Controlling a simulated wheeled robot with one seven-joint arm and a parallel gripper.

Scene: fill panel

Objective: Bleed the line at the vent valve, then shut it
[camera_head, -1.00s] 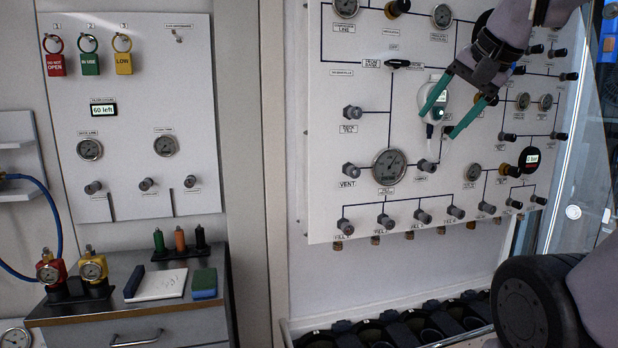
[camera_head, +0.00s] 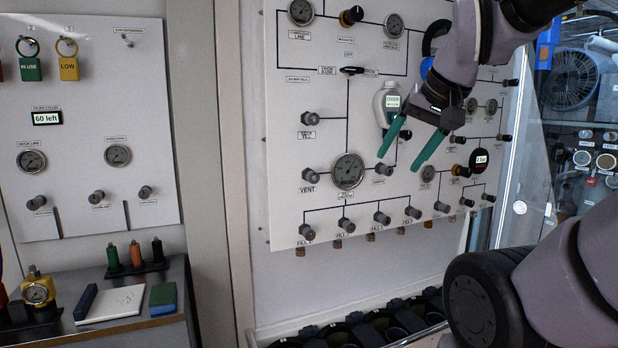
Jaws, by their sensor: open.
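The vent valve (camera_head: 309,175) is a grey knob on the white fill panel (camera_head: 285,215), with the label VENT below it. It sits just left of a large round gauge (camera_head: 347,171). My gripper (camera_head: 402,152) is open and empty in front of the panel, to the right of that gauge, with its two teal fingers pointing down and left. It is apart from the vent valve. A grey knob (camera_head: 384,169) shows near the tip of the left finger; I cannot tell whether they touch.
A row of fill knobs (camera_head: 345,223) runs along the panel's lower edge. A second panel (camera_head: 85,190) with gauges and tags is at left, above a bench (camera_head: 150,333). Dark cylinder holders (camera_head: 370,328) stand below.

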